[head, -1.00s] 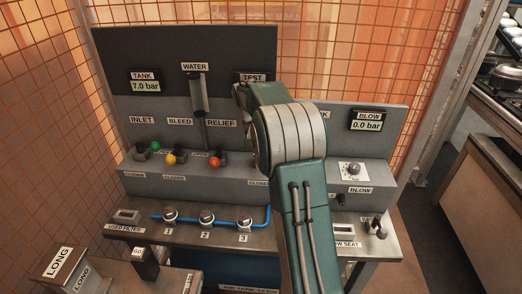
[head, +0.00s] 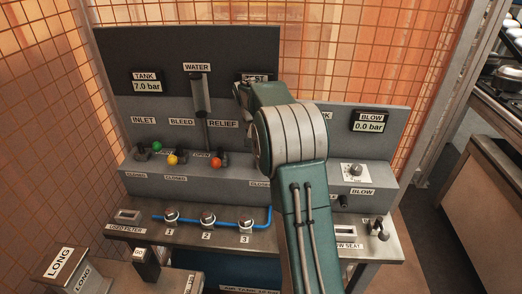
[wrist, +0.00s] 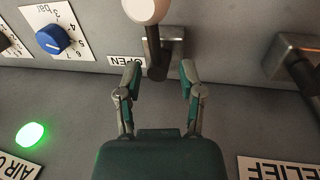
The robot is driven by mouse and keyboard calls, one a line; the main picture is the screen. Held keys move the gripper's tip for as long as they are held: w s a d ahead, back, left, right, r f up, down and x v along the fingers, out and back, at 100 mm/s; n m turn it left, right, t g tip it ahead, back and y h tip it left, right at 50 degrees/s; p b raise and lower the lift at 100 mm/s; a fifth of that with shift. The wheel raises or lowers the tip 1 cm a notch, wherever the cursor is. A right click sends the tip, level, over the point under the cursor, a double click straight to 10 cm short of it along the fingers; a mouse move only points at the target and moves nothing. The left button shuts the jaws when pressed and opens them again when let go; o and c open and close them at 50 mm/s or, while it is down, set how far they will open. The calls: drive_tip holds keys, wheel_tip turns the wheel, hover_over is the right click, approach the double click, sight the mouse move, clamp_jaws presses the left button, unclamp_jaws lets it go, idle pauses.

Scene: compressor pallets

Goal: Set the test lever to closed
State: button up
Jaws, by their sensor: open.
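The test lever, with its cream knob (wrist: 147,8) and dark stem (wrist: 153,45), shows at the top of the wrist view. It rises from a grey metal block, with an OPEN label (wrist: 126,62) beside it. My gripper (wrist: 160,76) is open, with its two fingers apart on either side of the lever stem's line. Contact cannot be told. In the head view my arm hides the lever and the gripper. The TEST label (head: 255,78) is partly covered, and a CLOSED label (head: 259,184) shows at the arm's left edge.
In the head view, levers with green (head: 157,146), yellow (head: 173,160) and red (head: 216,162) knobs stand left of my arm. In the wrist view, another lever's block (wrist: 290,55) is close on the right. A blue knob (wrist: 52,39) and a lit green lamp (wrist: 30,134) lie left.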

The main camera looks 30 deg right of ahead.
wheel_tip(320, 180, up, 11)
drive_tip(key=w+a, duration=0.1)
drive_tip(key=a, duration=0.1)
drive_tip(key=shift+w, duration=0.25)
drive_tip(key=shift+r, duration=0.15)
drive_tip(key=s+a+r+n+t, duration=0.2)
drive_tip(key=s+a+r, duration=0.1)
drive_tip(key=s+a, duration=0.4)
drive_tip(key=s+a+r+n+t, duration=0.2)
drive_tip(key=s+a+r, duration=0.2)
drive_tip(key=s+a, duration=0.3)
drive_tip(key=s+a+f+n+t+y, duration=0.1)
drive_tip(key=s+f, duration=0.3)
drive_tip(key=s, duration=0.5)
drive_tip(key=s+a+f+n+t, duration=0.2)
drive_tip(key=s+a+f, duration=0.2)
drive_tip(key=s, duration=0.5)
drive_tip(key=shift+s+a+f+y, duration=0.15)
drive_tip(key=shift+s+a+y, duration=0.15)
drive_tip(key=shift+y, duration=0.1)
idle(0.3)
